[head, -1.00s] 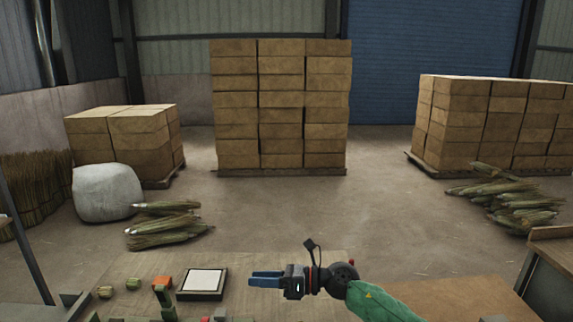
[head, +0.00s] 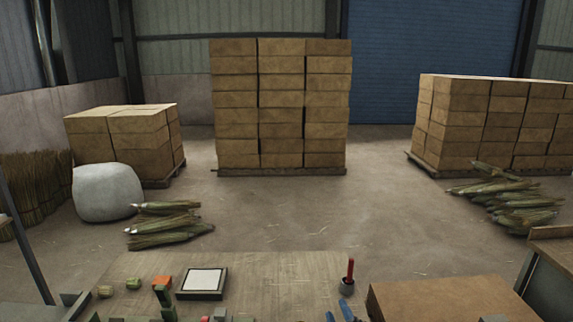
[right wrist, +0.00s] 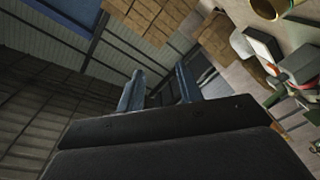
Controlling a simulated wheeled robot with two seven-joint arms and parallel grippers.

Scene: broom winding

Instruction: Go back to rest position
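My right gripper (head: 338,313) shows only as two blue fingertips at the bottom edge of the head view, right of centre. In the right wrist view its blue fingers (right wrist: 158,92) stand apart with nothing between them, so it is open and empty. The rest of my right arm is below the head view. My left gripper is not in view.
The worktable (head: 270,275) holds a black-framed white pad (head: 202,282), an orange and green device (head: 163,288) and a red-handled upright item (head: 349,275). A brown board (head: 435,298) lies at right. Box stacks (head: 280,105) stand far back. The table's middle is clear.

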